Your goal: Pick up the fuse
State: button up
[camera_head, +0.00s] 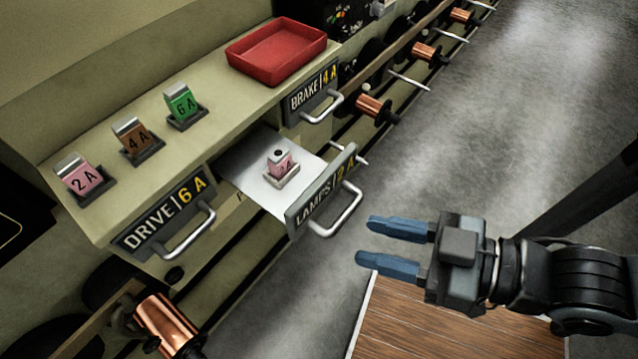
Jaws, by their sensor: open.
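A pink fuse (281,165) stands in a grey holder inside the open drawer (248,174) labelled LAMPS; its marking is too small to read surely. A dark spot shows on its top. More fuses stand in holders on the bench top: a pink one marked 2 A (82,177), a brown one marked 4 A (133,138) and a green one marked 6 A (182,105). My gripper (365,241) is open and empty, with blue fingers pointing left. In the picture it is right of and below the open drawer's handle, apart from every fuse.
The DRIVE 6 A drawer (165,217) and BRAKE 4 A drawer (314,90) look shut. A red tray (276,52) sits on the bench top. The LAMPS drawer's handle (338,212) juts toward my gripper. Copper spools (374,108) line the bench side.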

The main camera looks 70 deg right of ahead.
aim_at(280, 161)
jog(key=l+u, duration=0.1)
jog(key=l, duration=0.4)
jog(key=k+l+u, duration=0.1)
jog(key=l, duration=0.8)
jog(key=k+l+u, duration=0.15)
jog(key=l, duration=0.35)
jog(key=k+l+u, duration=0.1)
jog(key=l, duration=0.35)
jog(key=k+l+u, duration=0.1)
jog(key=l, duration=0.35)
jog(key=k+l+u, duration=0.1)
jog(key=l, duration=0.35)
jog(key=k+l+u, duration=0.1)
jog(key=l, duration=0.35)
jog(key=i+j, duration=0.1)
jog(key=j, duration=0.2)
jog(key=i+j, duration=0.15)
jog(key=j, duration=0.15)
